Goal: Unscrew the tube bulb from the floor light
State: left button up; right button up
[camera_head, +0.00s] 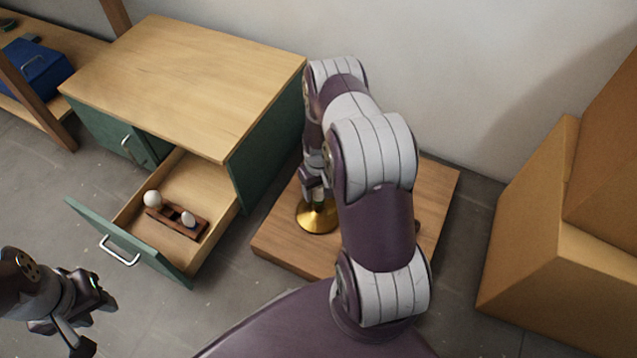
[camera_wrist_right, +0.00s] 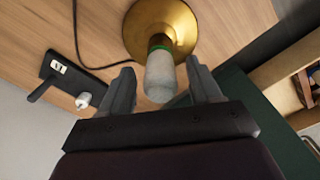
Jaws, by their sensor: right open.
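The floor light's gold base (camera_head: 318,217) stands on a wooden board, partly hidden by my right arm in the head view. In the right wrist view the gold base (camera_wrist_right: 178,22) carries a green collar (camera_wrist_right: 158,47) with the whitish tube bulb (camera_wrist_right: 160,78) in it. My right gripper (camera_wrist_right: 163,82) is open, with one finger on each side of the bulb. Gaps show between the fingers and the glass. In the head view my right gripper (camera_head: 312,180) is low over the base, and the bulb is hard to make out. My left gripper (camera_head: 97,322) is open and empty, at lower left.
Cardboard boxes (camera_head: 540,230) stand right. A black switch box (camera_wrist_right: 62,72) and white plug (camera_wrist_right: 83,100) lie near the light.

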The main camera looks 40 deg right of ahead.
jog(key=shift+f, duration=0.8)
jog(key=c, duration=1.1)
jog(key=shift+o, duration=0.2)
jog(key=shift+r+n, duration=0.25)
jog(key=shift+n, duration=0.45)
jog(key=n+p, duration=0.1)
jog(key=n, duration=0.1)
jog(key=shift+n, duration=0.3)
jog(key=shift+n+p, duration=0.3)
jog(key=shift+n, duration=0.8)
jog(key=shift+f+n, duration=0.15)
jog(key=shift+n, duration=0.85)
